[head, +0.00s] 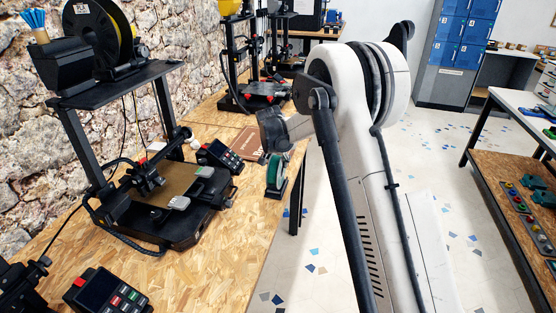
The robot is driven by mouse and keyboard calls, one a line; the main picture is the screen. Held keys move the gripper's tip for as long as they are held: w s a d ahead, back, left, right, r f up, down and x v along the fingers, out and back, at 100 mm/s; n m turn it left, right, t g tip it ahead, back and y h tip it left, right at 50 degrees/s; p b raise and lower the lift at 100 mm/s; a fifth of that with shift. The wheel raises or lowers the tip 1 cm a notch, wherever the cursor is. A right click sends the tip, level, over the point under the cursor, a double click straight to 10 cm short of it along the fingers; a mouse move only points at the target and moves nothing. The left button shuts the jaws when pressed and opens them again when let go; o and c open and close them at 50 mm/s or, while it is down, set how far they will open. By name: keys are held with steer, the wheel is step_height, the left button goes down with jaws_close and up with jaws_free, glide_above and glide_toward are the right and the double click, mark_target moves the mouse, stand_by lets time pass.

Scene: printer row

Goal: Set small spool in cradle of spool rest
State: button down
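A small green spool (273,173) stands upright near the right edge of the wooden table, in the head view. A dark base that looks like the spool rest (275,193) shows at its foot. At this size I cannot tell whether the spool sits in the cradle or is only in front of it. My gripper (268,152) is just above the spool, at the end of my grey wrist. Its fingertips are small and partly hidden, so I cannot tell whether they touch the spool or are open or shut.
A black printer (165,215) with a large spool (124,38) on top stands left of the green spool. A keypad unit (220,156) and a brown sheet or book (247,142) lie close by. More printers stand farther back. The table's right edge is very near the spool.

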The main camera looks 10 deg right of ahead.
steer(key=shift+f, duration=0.55)
steer(key=c, duration=1.1)
jaws_free()
steer(key=v, duration=1.2)
steer(key=shift+s, duration=0.1)
